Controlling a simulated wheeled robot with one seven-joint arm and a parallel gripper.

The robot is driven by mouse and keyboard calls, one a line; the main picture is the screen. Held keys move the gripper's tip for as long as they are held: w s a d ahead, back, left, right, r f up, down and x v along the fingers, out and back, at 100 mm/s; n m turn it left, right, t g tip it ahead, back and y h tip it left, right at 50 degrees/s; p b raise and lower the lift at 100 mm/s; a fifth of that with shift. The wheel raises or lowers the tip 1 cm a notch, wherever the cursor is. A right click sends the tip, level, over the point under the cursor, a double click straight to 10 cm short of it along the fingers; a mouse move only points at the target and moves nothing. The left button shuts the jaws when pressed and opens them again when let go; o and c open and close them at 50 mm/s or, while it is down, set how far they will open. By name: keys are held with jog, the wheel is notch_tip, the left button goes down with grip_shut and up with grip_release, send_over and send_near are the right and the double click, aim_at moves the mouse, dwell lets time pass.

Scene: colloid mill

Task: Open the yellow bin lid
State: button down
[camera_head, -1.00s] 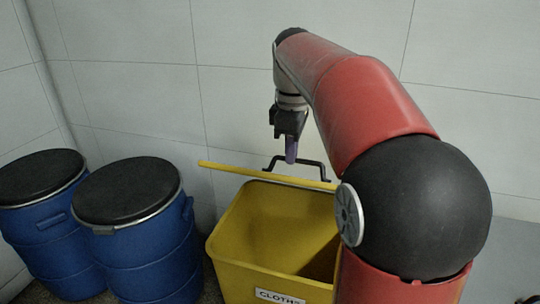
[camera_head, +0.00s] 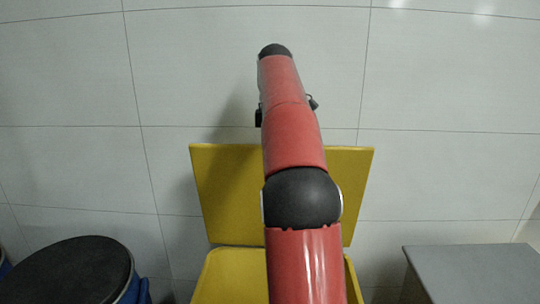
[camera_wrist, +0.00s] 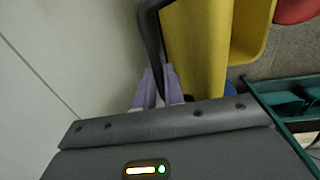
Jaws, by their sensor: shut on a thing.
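The yellow bin lid (camera_head: 222,190) stands raised, nearly upright, at the back of the yellow bin (camera_head: 228,262) in the head view. My red arm covers the middle of both and hides my gripper there. In the wrist view, the two pale purple fingers of my gripper (camera_wrist: 160,88) are shut on the black bar handle (camera_wrist: 151,35) of the lid. The lid's yellow panel (camera_wrist: 198,45) lies just right of the handle, with part of the bin (camera_wrist: 250,30) beyond it. Most of the bin's opening is hidden by my arm.
A tiled wall (camera_head: 70,80) stands close behind the lid. A blue drum with a black top (camera_head: 75,270) is at the lower left. A grey flat-topped block (camera_head: 470,270) is at the lower right. A green frame (camera_wrist: 290,105) shows at the right of the wrist view.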

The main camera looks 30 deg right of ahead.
jog(key=shift+w+d+f, duration=0.4)
jog(key=c, duration=1.6)
grip_release()
jog(key=shift+w+d, duration=0.1)
jog(key=shift+o, duration=0.6)
jog(key=shift+r, duration=0.15)
jog(key=shift+a+r, duration=0.1)
jog(key=shift+a, duration=0.15)
